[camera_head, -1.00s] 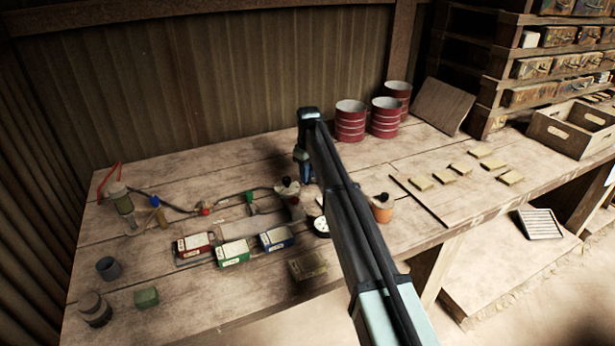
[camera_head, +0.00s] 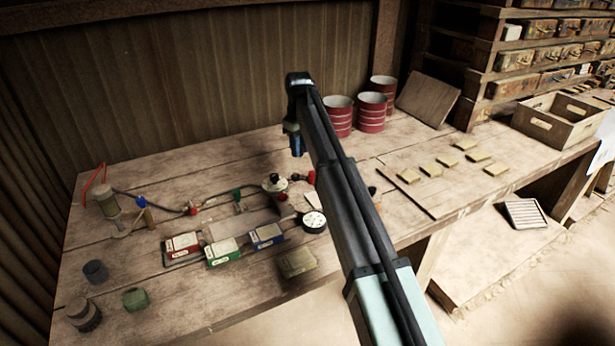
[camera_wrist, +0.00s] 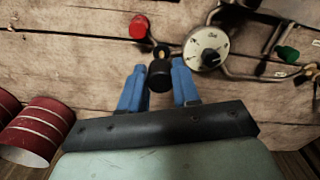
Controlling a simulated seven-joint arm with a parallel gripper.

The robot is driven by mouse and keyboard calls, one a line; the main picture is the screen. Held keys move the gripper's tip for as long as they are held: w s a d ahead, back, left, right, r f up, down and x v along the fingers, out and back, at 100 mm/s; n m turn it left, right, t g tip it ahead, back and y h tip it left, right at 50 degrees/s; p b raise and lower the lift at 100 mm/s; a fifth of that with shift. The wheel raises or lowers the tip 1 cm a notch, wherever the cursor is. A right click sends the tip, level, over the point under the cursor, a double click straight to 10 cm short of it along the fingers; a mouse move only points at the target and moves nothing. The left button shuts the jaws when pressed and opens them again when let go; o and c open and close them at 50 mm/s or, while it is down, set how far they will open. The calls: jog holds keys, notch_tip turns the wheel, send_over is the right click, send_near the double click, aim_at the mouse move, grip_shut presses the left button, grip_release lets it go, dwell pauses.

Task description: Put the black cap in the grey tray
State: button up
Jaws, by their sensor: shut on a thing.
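My gripper (camera_wrist: 159,88) has two blue fingers shut on the black cap (camera_wrist: 160,76), a small dark round piece that shows between the fingertips in the wrist view. In the head view my gripper (camera_head: 297,148) hangs above the back of the bench, behind a white valve body (camera_head: 275,183); the cap cannot be made out there. A flat grey piece (camera_head: 226,222) behind the small boxes may be the grey tray, but I cannot tell for sure. It lies left of and nearer than my gripper.
Red (camera_head: 182,245), green (camera_head: 222,253) and blue (camera_head: 266,236) boxes stand in front. A round gauge (camera_head: 314,221), hoses and a red knob (camera_wrist: 138,27) lie near my gripper. Red drums (camera_head: 372,110) stand right. Small tan tiles (camera_head: 447,160) lie on the right half.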

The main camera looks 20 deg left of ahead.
jog(key=s+d+m, duration=0.3)
jog(key=s+d, duration=0.2)
jog(key=d, duration=0.2)
jog(key=shift+m, duration=0.3)
jog(key=shift+s+d+f, duration=0.15)
jog(key=shift+s+f, duration=0.05)
jog(key=shift+f, duration=2.35)
jog(key=shift+s+d+f, duration=0.1)
jog(key=shift+s+f, duration=0.05)
jog(key=shift+f, duration=2.4)
jog(key=shift+f, duration=0.15)
jog(key=o, duration=0.7)
notch_tip(320, 180, up, 12)
jog(key=shift+r, duration=0.15)
